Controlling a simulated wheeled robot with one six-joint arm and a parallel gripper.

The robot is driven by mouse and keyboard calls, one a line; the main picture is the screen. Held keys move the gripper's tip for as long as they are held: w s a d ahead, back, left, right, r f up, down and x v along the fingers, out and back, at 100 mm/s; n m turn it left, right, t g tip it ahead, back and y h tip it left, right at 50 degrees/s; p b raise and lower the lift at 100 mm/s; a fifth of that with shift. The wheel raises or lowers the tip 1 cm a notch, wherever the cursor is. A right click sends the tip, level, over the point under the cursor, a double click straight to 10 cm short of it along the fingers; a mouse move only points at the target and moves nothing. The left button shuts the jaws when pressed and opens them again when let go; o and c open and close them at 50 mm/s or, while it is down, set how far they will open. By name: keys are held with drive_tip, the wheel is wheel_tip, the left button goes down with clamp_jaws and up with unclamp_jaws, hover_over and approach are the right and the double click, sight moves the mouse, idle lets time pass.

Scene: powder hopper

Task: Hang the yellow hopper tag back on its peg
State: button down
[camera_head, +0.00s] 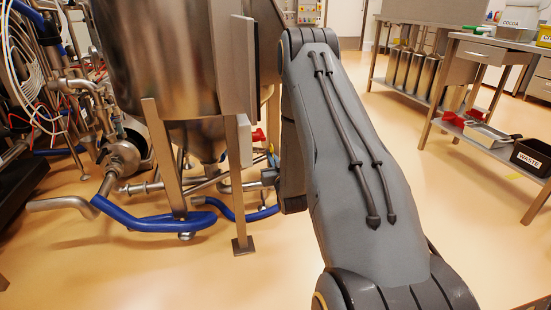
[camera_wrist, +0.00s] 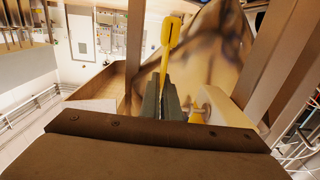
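In the wrist view, the yellow hopper tag (camera_wrist: 172,34) stands out beyond my gripper's fingertips, with a dark slot near its far end. My gripper (camera_wrist: 165,88) is shut on the tag's narrow end, between its two grey fingers. The steel hopper (camera_wrist: 215,50) shows its shiny wall just behind and to the right of the tag. In the head view the hopper (camera_head: 150,60) stands on legs at the upper left; my gripper and the tag are hidden there. I cannot make out the peg in either view.
A cream rounded part (camera_wrist: 225,108) with a small yellow piece lies close right of my fingers. Steel posts (camera_wrist: 285,70) stand further right. Pipes and blue hoses (camera_head: 150,217) lie below the hopper.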

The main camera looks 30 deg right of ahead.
drive_tip(key=shift+w+a+f, duration=0.15)
drive_tip(key=shift+a, duration=0.45)
drive_tip(key=shift+w+a+f, duration=0.15)
drive_tip(key=shift+w+a, duration=0.05)
drive_tip(key=shift+a, duration=0.45)
drive_tip(key=shift+w+a+f, duration=0.15)
drive_tip(key=shift+a, duration=0.45)
drive_tip(key=c, duration=1.9)
unclamp_jaws()
drive_tip(key=shift+c, duration=0.2)
drive_tip(key=p+v, duration=0.2)
drive_tip(key=v, duration=0.5)
drive_tip(key=shift+s, duration=0.4)
